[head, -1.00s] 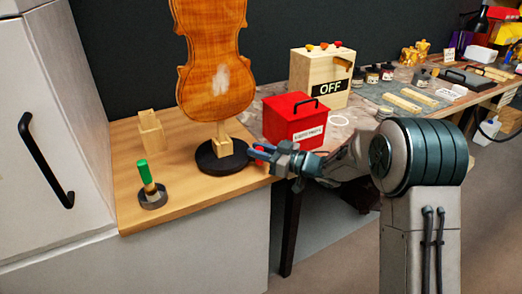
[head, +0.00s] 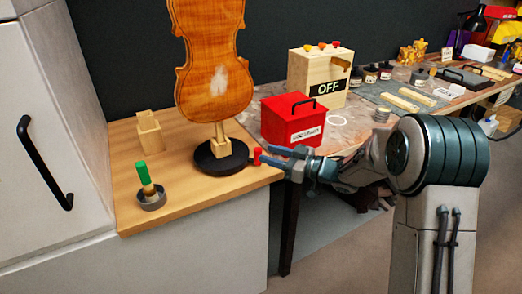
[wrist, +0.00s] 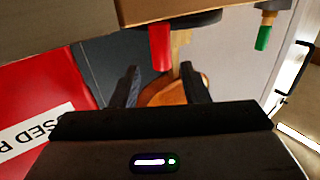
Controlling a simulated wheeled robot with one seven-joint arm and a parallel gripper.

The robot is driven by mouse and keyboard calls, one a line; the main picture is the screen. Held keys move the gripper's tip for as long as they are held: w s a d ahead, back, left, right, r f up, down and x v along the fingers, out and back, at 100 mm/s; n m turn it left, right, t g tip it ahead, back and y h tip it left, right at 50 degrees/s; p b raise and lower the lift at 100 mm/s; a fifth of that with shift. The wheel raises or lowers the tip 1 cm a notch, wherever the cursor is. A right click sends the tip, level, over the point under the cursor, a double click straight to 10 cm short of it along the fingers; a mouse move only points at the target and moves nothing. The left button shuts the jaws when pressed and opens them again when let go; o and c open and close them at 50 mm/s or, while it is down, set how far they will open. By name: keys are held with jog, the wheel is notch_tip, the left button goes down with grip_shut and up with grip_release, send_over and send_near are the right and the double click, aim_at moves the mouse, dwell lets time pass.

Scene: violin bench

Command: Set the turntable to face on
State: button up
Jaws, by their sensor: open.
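The turntable (head: 215,163) is a black round base on the wooden bench. A violin body (head: 213,65) stands upright on it on a wooden post, its broad side with a pale patch toward the head camera. A short red handle (head: 257,155) sticks out at the turntable's right edge. It also shows in the wrist view (wrist: 160,46), beyond the fingers, with the black disc behind it. My gripper (head: 270,157) is open and empty, just right of the handle. In the wrist view its fingers (wrist: 160,86) stand apart, with the handle clear of them.
A red box (head: 292,120) stands close behind my gripper. A wooden box marked OFF (head: 318,78) is behind it. A green-handled brush (head: 147,175) in a round holder and a wooden block (head: 149,136) stand left of the turntable. Bare bench lies in front.

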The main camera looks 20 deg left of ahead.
jog(key=s+d, duration=0.1)
jog(key=d, duration=0.8)
jog(key=shift+s+p, duration=0.25)
jog(key=shift+p, duration=0.15)
jog(key=w+d+r+m+t+h+p, duration=0.45)
jog(key=r+t+h, duration=0.2)
jog(key=r, duration=0.25)
jog(key=s+d+r+m+t+h+p, duration=0.25)
jog(key=d+r+m+h+p, duration=0.4)
jog(key=d, duration=0.55)
jog(key=s+d+r+m+g+h+p, duration=0.35)
jog(key=s+d+h, duration=0.3)
jog(key=s, duration=0.45)
jog(key=s+r+m+g+y+p, duration=0.1)
jog(key=s+g+p, duration=0.3)
jog(key=s, duration=1.2)
jog(key=shift+s+a+m+g+y+p, duration=0.35)
jog(key=shift+s+a+m+g, duration=0.1)
jog(key=shift+g, duration=0.3)
